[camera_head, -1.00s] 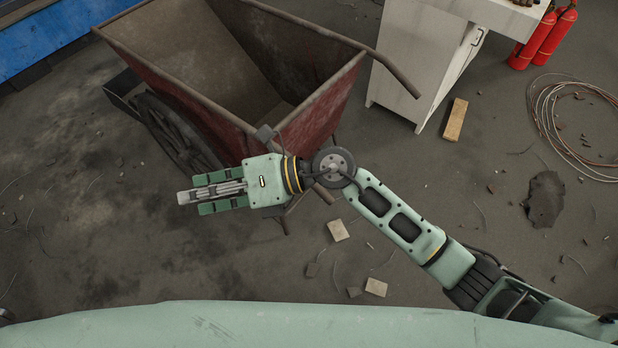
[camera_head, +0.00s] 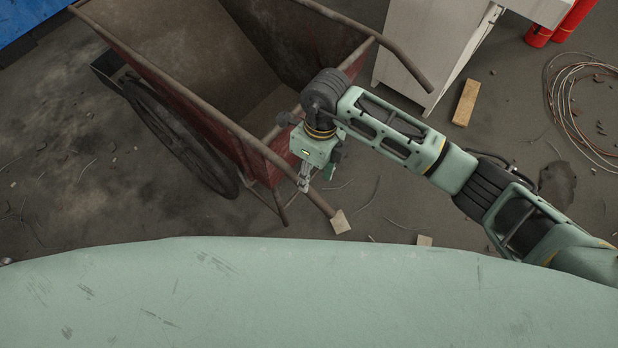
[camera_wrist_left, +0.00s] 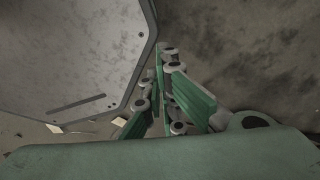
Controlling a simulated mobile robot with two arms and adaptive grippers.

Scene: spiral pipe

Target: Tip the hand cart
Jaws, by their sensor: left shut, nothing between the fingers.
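A red, rusty hand cart (camera_head: 175,86) with an empty open tray stands at the upper left in the head view. It has a dark spoked wheel (camera_head: 180,140) on its near side. One handle (camera_head: 405,65) sticks out at the upper right; the near handle (camera_head: 322,206) slopes down to the right. My right gripper (camera_head: 316,182) points down over the near handle and partly covers it. Whether they touch, and how far the fingers are apart, I cannot tell. My left gripper (camera_wrist_left: 161,62) shows only in the left wrist view, shut and empty.
A white cabinet (camera_head: 428,45) stands behind the far handle, with red cylinders (camera_head: 562,22) beside it. A wooden block (camera_head: 466,102) and coiled cable (camera_head: 575,110) lie on the right. A small pale block (camera_head: 340,222) lies near the near handle's end. Floor at the left is mostly clear.

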